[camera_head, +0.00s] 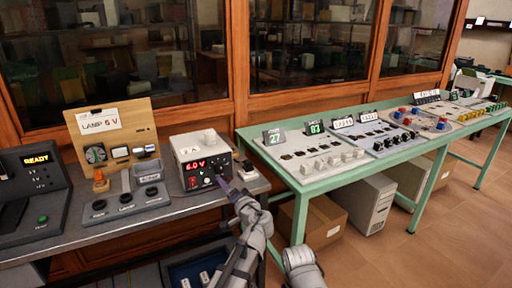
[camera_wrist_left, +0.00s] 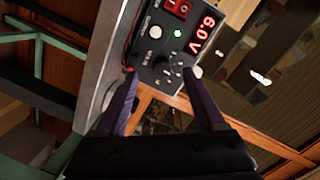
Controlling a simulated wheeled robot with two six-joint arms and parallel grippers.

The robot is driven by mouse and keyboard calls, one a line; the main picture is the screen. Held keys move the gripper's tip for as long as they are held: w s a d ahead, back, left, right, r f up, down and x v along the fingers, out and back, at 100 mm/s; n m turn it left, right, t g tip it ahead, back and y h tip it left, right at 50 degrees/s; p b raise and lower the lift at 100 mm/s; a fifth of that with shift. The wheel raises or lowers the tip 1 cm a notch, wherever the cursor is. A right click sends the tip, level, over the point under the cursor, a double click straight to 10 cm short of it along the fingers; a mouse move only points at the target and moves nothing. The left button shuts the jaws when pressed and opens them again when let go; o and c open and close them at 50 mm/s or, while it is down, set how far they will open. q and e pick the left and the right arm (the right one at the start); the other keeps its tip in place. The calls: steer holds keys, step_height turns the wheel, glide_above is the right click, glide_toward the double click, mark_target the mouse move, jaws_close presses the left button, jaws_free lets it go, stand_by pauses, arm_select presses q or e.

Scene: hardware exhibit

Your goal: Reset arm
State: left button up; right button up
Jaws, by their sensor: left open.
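A grey power supply box (camera_head: 190,153) with a red "6.0 V" readout (camera_head: 195,164) stands on the right end of the grey bench. The left wrist view shows its dark front panel (camera_wrist_left: 148,40), with a lit green button (camera_wrist_left: 178,33), a red switch (camera_wrist_left: 178,8) and a black dial (camera_wrist_left: 162,65). My left gripper (camera_head: 224,182) is at this panel. In the left wrist view its fingers (camera_wrist_left: 160,80) are apart, one on each side of the dial; whether they touch it I cannot tell. My right gripper is not in view.
A wooden board labelled "LAMP 6 V" (camera_head: 98,122) stands behind a grey control unit (camera_head: 130,203). A console reading "READY" (camera_head: 35,160) is at far left. A green-framed table (camera_head: 300,183) with switch panels extends right. Boxes (camera_head: 313,218) and a pale case (camera_head: 362,203) sit beneath it.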

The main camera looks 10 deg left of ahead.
arm_select(q)
steer(key=s+d+g+h+p, duration=0.3)
steer(key=s+p, duration=0.3)
steer(key=s, duration=0.3)
steer(key=s+d+g+h+p, duration=0.3)
steer(key=s+d+g+p, duration=0.2)
steer(key=s, duration=0.4)
steer(key=s+d+g+h+p, duration=0.3)
steer(key=s+d+g+p, duration=0.2)
steer(key=s, duration=0.5)
steer(key=shift+r+g+p, duration=0.25)
steer(key=shift+g+p, duration=0.15)
steer(key=shift+p, duration=0.7)
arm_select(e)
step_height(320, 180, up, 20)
